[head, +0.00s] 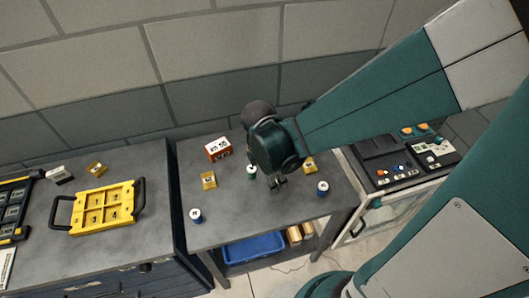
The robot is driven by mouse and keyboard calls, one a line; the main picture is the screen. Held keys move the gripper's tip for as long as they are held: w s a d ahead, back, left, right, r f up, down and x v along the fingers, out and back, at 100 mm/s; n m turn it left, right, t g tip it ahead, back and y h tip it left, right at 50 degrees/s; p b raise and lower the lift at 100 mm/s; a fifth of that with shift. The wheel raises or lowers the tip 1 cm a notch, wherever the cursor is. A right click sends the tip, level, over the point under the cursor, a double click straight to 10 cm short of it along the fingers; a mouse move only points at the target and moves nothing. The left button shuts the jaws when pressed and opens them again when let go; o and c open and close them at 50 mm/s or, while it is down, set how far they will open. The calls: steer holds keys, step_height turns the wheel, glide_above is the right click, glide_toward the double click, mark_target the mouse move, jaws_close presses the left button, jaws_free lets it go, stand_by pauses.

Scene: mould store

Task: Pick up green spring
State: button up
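The green spring (252,171) appears as a small green cylinder with a pale top, standing on the middle grey table (240,222). It is just left of my wrist in the head view. My gripper (279,185) hangs from the dark end of my arm, pointing down over the table, slightly right of and nearer than the spring. The two look apart in the picture. The fingers are small and dark, so I cannot tell whether they are open or shut. I see nothing held in them.
Two blue cylinders (196,215) (323,187), two yellow blocks (208,180) (309,163) and a red box (218,149) share the table. A blue bin (254,248) sits below. A yellow tray (103,207) lies on the left bench; a control panel (395,160) stands right. The table's front middle is clear.

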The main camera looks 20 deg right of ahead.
steer(key=shift+f, duration=0.15)
steer(key=shift+w+d+f+b, duration=0.1)
steer(key=shift+f+b, duration=0.1)
steer(key=shift+f, duration=0.6)
steer(key=shift+s+d+f+b, duration=0.1)
steer(key=shift+d+f+b, duration=0.1)
steer(key=shift+f, duration=0.65)
steer(key=shift+w+d+f+b, duration=0.1)
steer(key=shift+f+b, duration=0.1)
steer(key=shift+f, duration=0.6)
steer(key=c, duration=1)
